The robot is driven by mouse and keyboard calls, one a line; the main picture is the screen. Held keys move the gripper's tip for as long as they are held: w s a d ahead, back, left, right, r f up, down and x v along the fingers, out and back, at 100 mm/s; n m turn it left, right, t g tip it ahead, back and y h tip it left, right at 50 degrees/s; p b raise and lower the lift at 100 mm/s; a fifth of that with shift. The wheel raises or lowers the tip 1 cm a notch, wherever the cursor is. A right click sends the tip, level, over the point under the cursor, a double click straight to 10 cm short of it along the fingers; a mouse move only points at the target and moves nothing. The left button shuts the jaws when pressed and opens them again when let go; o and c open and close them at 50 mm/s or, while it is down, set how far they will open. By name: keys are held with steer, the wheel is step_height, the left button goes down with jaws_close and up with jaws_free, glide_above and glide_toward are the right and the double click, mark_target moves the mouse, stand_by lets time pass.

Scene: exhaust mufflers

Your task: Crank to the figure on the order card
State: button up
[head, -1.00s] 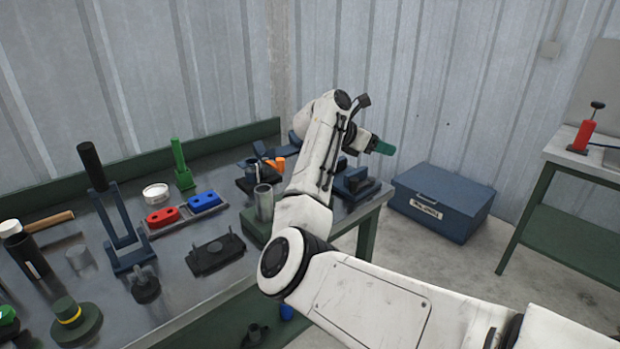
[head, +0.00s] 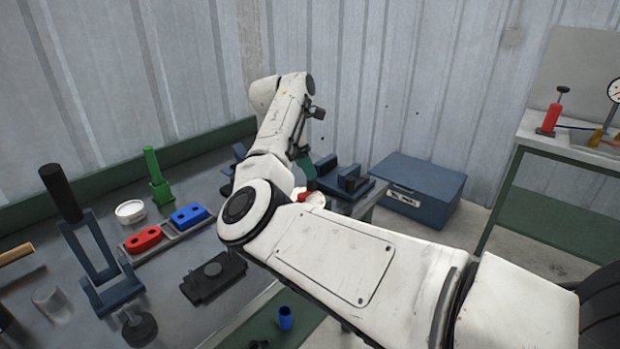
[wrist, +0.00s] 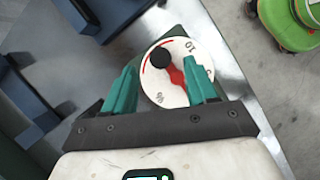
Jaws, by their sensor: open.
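A round white dial (wrist: 165,88) with red marks, printed figures including a 10 and a black knob (wrist: 160,57) lies below my gripper in the wrist view. Part of the dial's white and red face (head: 314,199) shows beside my arm in the head view. My gripper (wrist: 160,68) has teal fingers, open, one on each side of the dial's face as seen from the wrist. The black knob lies between the fingertips in that view, and I cannot tell whether they touch it. The gripper is partly hidden behind my arm in the head view. I cannot make out an order card.
A dark blue clamp-like block (head: 345,180) stands near the bench corner. A blue toolbox (head: 418,190) sits on the floor beyond. Red and blue blocks (head: 188,216) and a blue press frame (head: 95,262) occupy the bench at left.

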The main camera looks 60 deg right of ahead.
mark_target(308, 187)
steer(key=shift+x, duration=2.75)
steer(key=shift+s, duration=0.1)
steer(key=shift+c, duration=0.2)
steer(key=c, duration=1)
steer(key=shift+r+n, duration=0.1)
steer(key=shift+n, duration=0.3)
steer(key=w+n+t+p, duration=0.1)
steer(key=n, duration=0.1)
steer(key=shift+w+n+h, duration=0.2)
steer(key=shift+n+h, duration=0.1)
steer(key=shift+n, duration=0.1)
steer(key=n, duration=0.1)
steer(key=w+n+t+p, duration=0.1)
steer(key=shift+n, duration=0.3)
steer(key=n, duration=0.2)
steer(key=w+n+t, duration=0.1)
steer(key=a+n+t, duration=0.1)
steer(key=n, duration=0.1)
steer(key=shift+w+n+p, duration=0.3)
steer(key=shift+w, duration=0.05)
